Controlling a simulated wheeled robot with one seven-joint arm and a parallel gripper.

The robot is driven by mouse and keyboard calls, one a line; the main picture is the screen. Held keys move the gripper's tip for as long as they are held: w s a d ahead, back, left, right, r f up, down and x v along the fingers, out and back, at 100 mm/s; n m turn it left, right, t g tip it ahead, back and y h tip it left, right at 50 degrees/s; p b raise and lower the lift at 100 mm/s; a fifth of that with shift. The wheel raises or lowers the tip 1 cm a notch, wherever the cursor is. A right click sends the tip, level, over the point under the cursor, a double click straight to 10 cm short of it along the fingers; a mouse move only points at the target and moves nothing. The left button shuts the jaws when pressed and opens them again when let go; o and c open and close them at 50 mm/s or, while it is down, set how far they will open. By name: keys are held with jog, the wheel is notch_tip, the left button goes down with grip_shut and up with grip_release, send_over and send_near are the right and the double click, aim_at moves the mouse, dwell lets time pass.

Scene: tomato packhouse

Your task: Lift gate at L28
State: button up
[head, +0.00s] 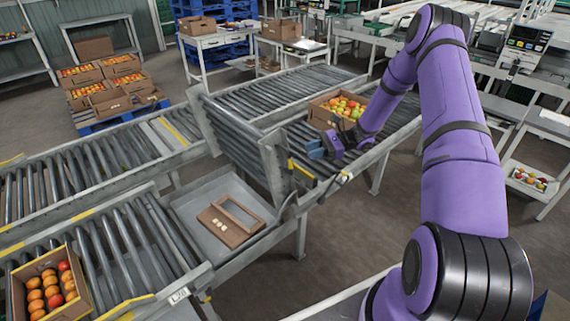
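The gate (238,140) is a hinged section of grey rollers in the conveyor line, in the middle of the head view. It stands steeply tilted up, leaving a gap in the line. A small plate (180,295) on the near conveyor's end bears a marking that looks like L28. My gripper (315,150), with blue fingertips, is just right of the gate's right-hand side plate, over the far rollers near a yellow strip. I cannot tell whether it touches the gate or whether its fingers are apart.
Below the gap, a grey tray (190,207) holds a brown frame-like piece (231,221). A carton of tomatoes (338,108) sits on the rollers behind my gripper. Another tomato carton (47,287) is on the near conveyor. Stacked cartons (105,82) stand at the left. Floor is clear at lower middle.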

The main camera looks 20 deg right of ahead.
notch_tip(320, 180, down, 5)
jog(key=d+m+t+y, duration=0.1)
jog(key=d+m+t, duration=0.1)
jog(key=m, duration=0.1)
jog(key=x, duration=1.1)
jog(key=shift+w, duration=0.4)
grip_shut()
